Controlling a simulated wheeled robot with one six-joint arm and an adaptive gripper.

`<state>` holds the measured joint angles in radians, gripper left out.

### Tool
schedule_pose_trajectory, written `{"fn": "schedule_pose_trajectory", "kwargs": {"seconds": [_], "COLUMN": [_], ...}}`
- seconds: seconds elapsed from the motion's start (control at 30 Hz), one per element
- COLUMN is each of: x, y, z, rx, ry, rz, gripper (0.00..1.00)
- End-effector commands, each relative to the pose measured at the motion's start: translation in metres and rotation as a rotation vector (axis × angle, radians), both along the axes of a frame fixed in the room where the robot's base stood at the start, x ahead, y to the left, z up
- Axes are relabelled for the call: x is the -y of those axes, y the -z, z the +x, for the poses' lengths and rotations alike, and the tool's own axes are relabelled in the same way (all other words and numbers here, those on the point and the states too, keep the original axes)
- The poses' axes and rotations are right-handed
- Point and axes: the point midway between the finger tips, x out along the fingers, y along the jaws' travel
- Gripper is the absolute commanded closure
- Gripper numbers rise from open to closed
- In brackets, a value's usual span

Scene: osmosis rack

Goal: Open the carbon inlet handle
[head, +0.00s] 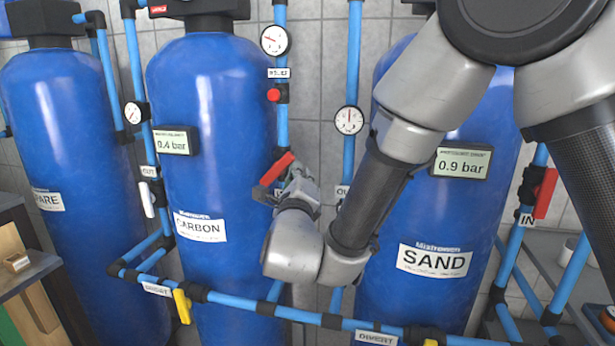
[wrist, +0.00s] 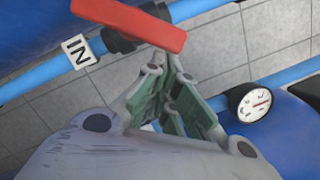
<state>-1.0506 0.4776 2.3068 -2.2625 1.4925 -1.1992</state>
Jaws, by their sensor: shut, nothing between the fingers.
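The carbon inlet handle is a red lever (head: 278,169) on the blue pipe just right of the CARBON tank (head: 200,110). In the head view it sits slantwise across the pipe. In the wrist view the red lever (wrist: 130,22) crosses the pipe at an angle, near an IN label (wrist: 77,51). My gripper (head: 272,190) is at the lever, below it in the head view. In the wrist view my gripper (wrist: 168,66) is shut and empty, its tips close by the lever's right end. I cannot tell whether they touch it.
The SAND tank (head: 440,225) stands right, partly behind my arm. Its red IN handle (head: 545,193) is at far right. A gauge (head: 349,120) is on the middle pipe. A yellow handle (head: 182,306) is on the lower pipe, a white one (head: 147,199) left.

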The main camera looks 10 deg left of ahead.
Motion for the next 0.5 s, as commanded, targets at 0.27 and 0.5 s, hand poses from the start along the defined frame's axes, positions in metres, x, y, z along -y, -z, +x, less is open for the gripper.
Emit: {"fn": "schedule_pose_trajectory", "kwargs": {"seconds": [0.27,0.5], "x": [-0.003,-0.008], "y": [-0.018,-0.029], "z": [-0.009,-0.009], "rx": [-0.008,-0.014], "ry": [-0.001,0.000], "rz": [-0.257,-0.447], "gripper": [1.00,1.00]}}
